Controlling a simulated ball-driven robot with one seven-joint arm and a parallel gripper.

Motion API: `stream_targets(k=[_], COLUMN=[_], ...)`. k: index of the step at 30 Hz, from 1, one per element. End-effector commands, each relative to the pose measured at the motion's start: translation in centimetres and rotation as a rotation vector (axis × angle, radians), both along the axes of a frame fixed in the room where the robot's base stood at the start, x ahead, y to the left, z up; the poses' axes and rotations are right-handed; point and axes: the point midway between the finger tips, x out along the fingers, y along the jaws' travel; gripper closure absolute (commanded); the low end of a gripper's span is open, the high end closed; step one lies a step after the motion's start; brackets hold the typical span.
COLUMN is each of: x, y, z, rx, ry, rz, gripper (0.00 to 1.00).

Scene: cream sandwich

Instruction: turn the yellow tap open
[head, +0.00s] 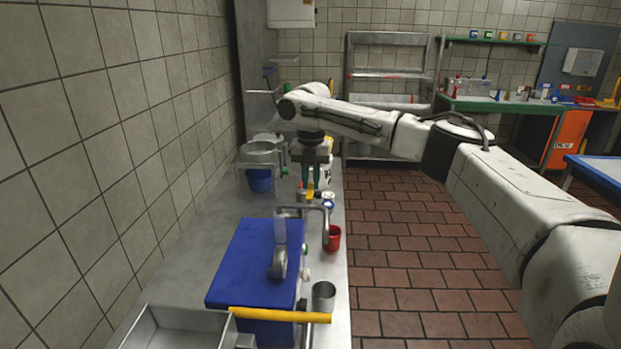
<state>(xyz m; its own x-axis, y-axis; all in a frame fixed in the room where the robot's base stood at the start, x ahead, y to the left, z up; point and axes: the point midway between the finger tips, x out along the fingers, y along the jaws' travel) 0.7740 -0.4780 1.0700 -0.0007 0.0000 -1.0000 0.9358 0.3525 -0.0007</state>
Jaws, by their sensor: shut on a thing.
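The yellow tap (311,191) is a small yellow piece over the right part of the steel counter, partly hidden by my fingers. My gripper (311,182) points down from the end of my white arm, its greenish fingers shut on the yellow tap. The tap's body and its outlet are too small and covered to make out.
A blue bucket (259,181) under a steel ring stand is left of my gripper. Nearer are a blue box (251,262), a red cup (333,238), a metal cup (324,296) and a steel tray (180,328). The tiled wall bounds the counter's left; brick-coloured floor lies right.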

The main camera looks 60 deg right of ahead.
Motion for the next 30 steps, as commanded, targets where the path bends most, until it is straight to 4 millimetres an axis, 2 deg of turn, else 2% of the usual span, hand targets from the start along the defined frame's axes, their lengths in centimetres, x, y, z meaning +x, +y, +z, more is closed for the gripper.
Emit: stream_targets(k=[8, 30], x=[-0.8, -4.1], y=[-0.1, 0.4], z=[0.4, 0.4], rx=[0.005, 0.004], ry=[-0.001, 0.003], rz=[-0.162, -0.857], gripper=[1.0, 1.0])
